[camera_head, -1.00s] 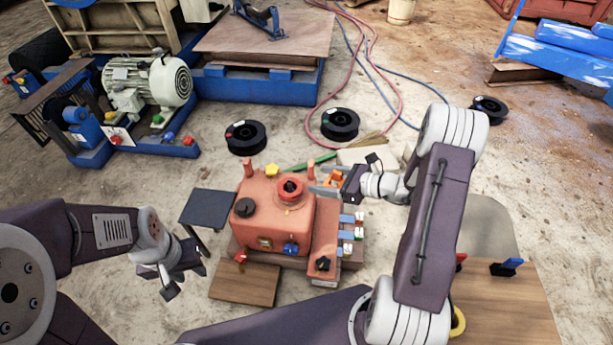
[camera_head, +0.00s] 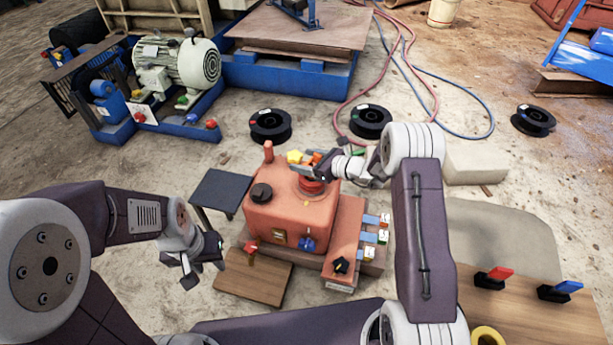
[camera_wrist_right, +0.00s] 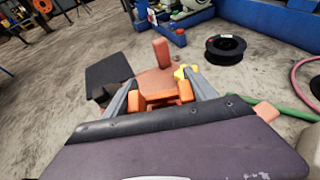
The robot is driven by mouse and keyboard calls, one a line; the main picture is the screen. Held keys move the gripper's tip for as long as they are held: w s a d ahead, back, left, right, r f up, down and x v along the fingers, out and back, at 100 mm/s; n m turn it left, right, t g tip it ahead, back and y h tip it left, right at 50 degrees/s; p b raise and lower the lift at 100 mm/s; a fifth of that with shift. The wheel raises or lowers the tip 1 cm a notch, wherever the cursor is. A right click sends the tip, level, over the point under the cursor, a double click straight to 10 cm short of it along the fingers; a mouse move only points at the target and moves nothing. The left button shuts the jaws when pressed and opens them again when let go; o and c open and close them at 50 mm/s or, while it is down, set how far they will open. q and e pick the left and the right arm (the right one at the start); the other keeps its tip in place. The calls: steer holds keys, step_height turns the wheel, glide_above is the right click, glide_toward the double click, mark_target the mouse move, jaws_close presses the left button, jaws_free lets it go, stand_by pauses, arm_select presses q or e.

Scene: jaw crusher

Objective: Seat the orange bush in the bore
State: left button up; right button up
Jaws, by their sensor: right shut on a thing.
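The orange bush (camera_wrist_right: 165,98) sits between the two fingers of my right gripper (camera_wrist_right: 160,92) in the right wrist view. In the head view, my right gripper (camera_head: 303,168) is shut on the orange bush (camera_head: 315,157) above the back right of the orange-red machine box (camera_head: 285,222). A red ring (camera_head: 313,187) on top of the box lies just below the gripper and is partly covered by it; I take it for the bore's rim. The bore's opening is hidden. My left gripper (camera_head: 200,272) is open and empty, left of the box.
A dark plate on a stand (camera_head: 221,188) is left of the box, and a wooden board (camera_head: 252,278) lies in front. A yellow knob (camera_head: 294,157) and an upright post are close to my right gripper. Black spools (camera_head: 270,126) lie on the floor behind.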

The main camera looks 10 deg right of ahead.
step_height(320, 180, down, 4)
steer(key=shift+b, duration=1.2)
steer(key=shift+r, duration=0.2)
steer(key=o, duration=1.7)
steer(key=shift+f, duration=0.1)
steer(key=shift+c, duration=0.2)
